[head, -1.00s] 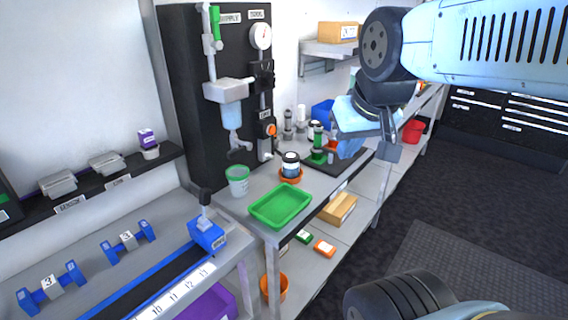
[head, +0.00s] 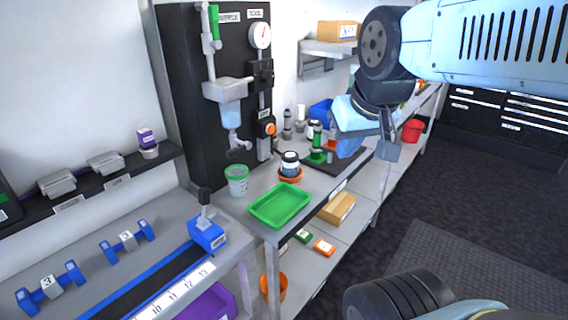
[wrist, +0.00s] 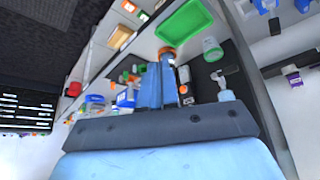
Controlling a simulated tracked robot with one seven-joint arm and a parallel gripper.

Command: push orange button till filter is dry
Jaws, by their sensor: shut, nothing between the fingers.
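The orange button (head: 271,129) sits on a small dark box on the black panel, to the right of the filter. The clear filter bowl (head: 230,116) hangs under a grey housing and holds pale blue liquid. A cup with a green rim (head: 237,181) stands on the bench below its drain. My gripper (head: 348,142) is right of the panel, apart from the button, its fingertips partly hidden by my arm. In the wrist view my gripper's blue fingers (wrist: 157,75) are shut and empty. An orange spot, probably the button (wrist: 182,89), shows beside them.
A green tray (head: 281,205), a dark jar on an orange base (head: 290,166) and a green-based stand (head: 317,150) occupy the bench. A grey wall shelf (head: 327,48) carries a cardboard box. The floor at right is clear.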

